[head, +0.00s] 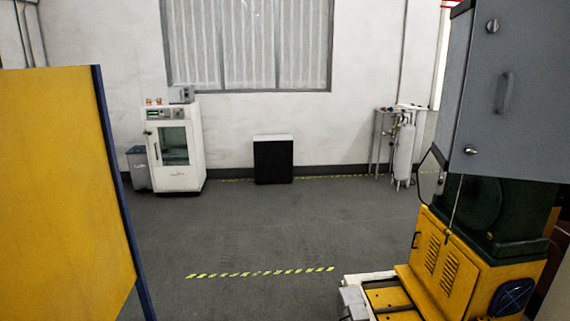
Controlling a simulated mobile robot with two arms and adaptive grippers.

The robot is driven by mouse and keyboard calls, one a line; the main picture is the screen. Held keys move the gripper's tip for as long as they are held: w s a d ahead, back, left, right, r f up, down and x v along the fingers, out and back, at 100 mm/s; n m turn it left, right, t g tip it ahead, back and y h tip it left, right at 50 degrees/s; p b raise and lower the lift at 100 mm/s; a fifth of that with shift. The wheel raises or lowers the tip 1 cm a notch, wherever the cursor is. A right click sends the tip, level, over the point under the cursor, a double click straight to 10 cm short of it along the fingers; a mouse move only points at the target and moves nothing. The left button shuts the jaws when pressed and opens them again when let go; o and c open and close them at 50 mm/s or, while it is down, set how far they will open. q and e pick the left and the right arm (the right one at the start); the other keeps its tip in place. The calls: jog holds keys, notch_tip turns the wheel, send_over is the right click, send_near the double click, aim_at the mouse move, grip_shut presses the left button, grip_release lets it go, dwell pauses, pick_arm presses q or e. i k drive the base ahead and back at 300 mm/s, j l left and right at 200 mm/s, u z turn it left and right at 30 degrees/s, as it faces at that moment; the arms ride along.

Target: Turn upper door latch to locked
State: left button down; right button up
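A grey cabinet door (520,110) fills the upper right of the head view, on top of a green and yellow machine. Its upper latch (492,26) is a small round metal knob near the top of the door. A second, lower latch (470,150) sits near the door's bottom edge. A grey pull handle (504,93) is between them. The latches are too small to tell which way they are turned. Neither of my grippers is in view.
A yellow panel with a blue edge (60,190) stands close on the left. The machine's yellow base (455,265) stands at lower right. The grey floor (250,230) between is clear. A white cabinet (175,150) and black box (273,160) stand by the far wall.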

aim_at(493, 26)
jog(key=z, duration=1.4)
